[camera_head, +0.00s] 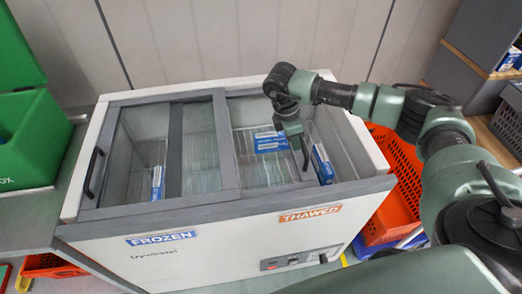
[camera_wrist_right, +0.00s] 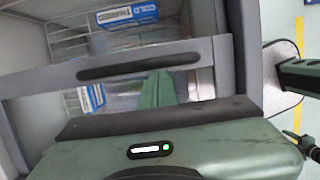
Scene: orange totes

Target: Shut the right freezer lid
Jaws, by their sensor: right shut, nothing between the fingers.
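The white chest freezer (camera_head: 220,250) has two sliding glass lids in grey frames. The right freezer lid (camera_wrist_right: 30,84) shows in the right wrist view as a grey frame bar with a long dark handle (camera_wrist_right: 140,65). It stands partly open, with a gap between this bar and the freezer's right end. My right gripper (camera_head: 298,140) points down over the right half of the freezer. Its closed, empty fingers (camera_wrist_right: 157,85) are beside the handle bar, on its left side in the head view. Whether they touch it I cannot tell. My left gripper is out of view.
Blue-and-white boxes (camera_head: 270,142) lie in wire baskets inside the freezer. The left lid has a black handle (camera_head: 92,172). Orange totes (camera_head: 400,205) stand right of the freezer, close under my right arm. A green box (camera_head: 30,140) is at the left.

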